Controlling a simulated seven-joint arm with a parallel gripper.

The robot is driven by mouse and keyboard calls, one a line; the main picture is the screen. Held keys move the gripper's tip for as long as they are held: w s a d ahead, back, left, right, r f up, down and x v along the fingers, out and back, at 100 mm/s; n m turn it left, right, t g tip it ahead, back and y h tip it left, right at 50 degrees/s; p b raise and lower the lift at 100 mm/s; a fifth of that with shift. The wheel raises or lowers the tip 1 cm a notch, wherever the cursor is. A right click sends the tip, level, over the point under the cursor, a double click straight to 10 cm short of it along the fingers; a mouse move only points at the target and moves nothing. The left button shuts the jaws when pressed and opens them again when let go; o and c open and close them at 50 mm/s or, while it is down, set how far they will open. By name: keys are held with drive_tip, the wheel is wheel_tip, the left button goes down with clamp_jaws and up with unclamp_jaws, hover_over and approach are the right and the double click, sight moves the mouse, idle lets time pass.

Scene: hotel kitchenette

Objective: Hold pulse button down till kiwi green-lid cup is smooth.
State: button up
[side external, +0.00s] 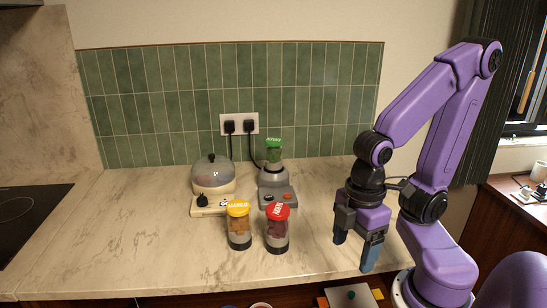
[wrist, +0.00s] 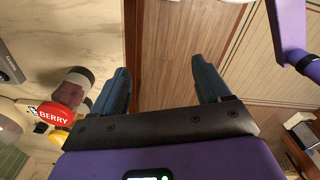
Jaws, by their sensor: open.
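A cup with a green lid (side external: 274,144) sits on a grey blender base (side external: 273,176) at the back of the counter, in the side external view. The base has a front panel with an orange-red button (side external: 287,197) at its right and a grey control at its left. The cup's green contents are too small to judge for smoothness. My gripper (side external: 355,254) is open and empty, pointing down near the counter's front edge, to the right of the blender and apart from it. In the wrist view its two blue fingers (wrist: 168,88) are spread with nothing between them.
A yellow-lid mango cup (side external: 238,228) and a red-lid berry cup (side external: 277,232) stand in front of the blender; the berry cup shows in the wrist view (wrist: 70,95). A domed cooker (side external: 212,178) stands left of the blender. Counter right of the blender is clear.

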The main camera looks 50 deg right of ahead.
clamp_jaws()
idle(1.7)
